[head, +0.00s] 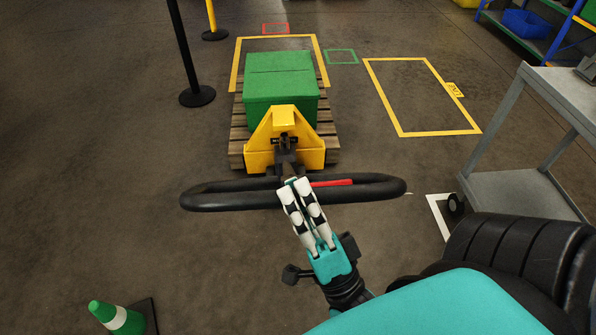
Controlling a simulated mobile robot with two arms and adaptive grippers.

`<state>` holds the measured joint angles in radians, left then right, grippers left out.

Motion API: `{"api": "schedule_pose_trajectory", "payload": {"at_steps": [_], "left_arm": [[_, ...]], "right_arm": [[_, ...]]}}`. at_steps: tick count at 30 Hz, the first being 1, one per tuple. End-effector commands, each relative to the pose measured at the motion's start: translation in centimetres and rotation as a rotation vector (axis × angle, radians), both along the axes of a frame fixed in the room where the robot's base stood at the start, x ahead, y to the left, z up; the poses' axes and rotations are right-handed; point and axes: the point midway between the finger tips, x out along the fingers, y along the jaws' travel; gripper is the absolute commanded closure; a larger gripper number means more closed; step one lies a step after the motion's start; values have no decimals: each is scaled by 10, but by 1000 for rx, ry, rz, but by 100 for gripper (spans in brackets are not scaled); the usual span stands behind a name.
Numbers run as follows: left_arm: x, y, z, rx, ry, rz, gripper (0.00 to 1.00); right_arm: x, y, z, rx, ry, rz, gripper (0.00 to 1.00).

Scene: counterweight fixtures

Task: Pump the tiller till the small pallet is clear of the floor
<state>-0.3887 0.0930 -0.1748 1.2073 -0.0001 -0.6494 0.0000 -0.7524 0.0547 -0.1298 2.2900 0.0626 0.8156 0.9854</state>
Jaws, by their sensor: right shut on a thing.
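The tiller (235,195) is a black loop handle with a red lever (332,183) in it, in the middle of the head view. My right gripper (292,184) is shut on the tiller's bar near its middle. Behind it stands the yellow pallet jack (258,157). The small wooden pallet (237,133) lies over the jack's forks and carries a green crate (280,78). The forks are hidden, and I cannot tell whether the pallet touches the floor. My left gripper is not in view.
A grey cart (515,185) stands at the right. A green cone (120,316) is at the lower left. A black post (197,95) stands at the back left. An empty yellow floor outline (400,131) lies right of the pallet.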

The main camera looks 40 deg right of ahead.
Motion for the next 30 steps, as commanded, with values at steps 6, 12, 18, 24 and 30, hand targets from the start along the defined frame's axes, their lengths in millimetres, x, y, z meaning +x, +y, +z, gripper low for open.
{"api": "schedule_pose_trajectory", "payload": {"at_steps": [6, 12, 18, 24, 30], "left_arm": [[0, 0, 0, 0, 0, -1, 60], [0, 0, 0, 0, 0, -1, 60], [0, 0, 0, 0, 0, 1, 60], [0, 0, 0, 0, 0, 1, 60], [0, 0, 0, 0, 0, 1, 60]], "right_arm": [[1, 0, -3, -3, 9, -1, 70], [1, 0, -1, -1, 4, 0, 50], [0, 0, 0, 0, 1, -1, 50], [-12, 0, -13, -1, 6, 1, 50], [-42, -1, -43, -2, 8, 3, 50]]}}
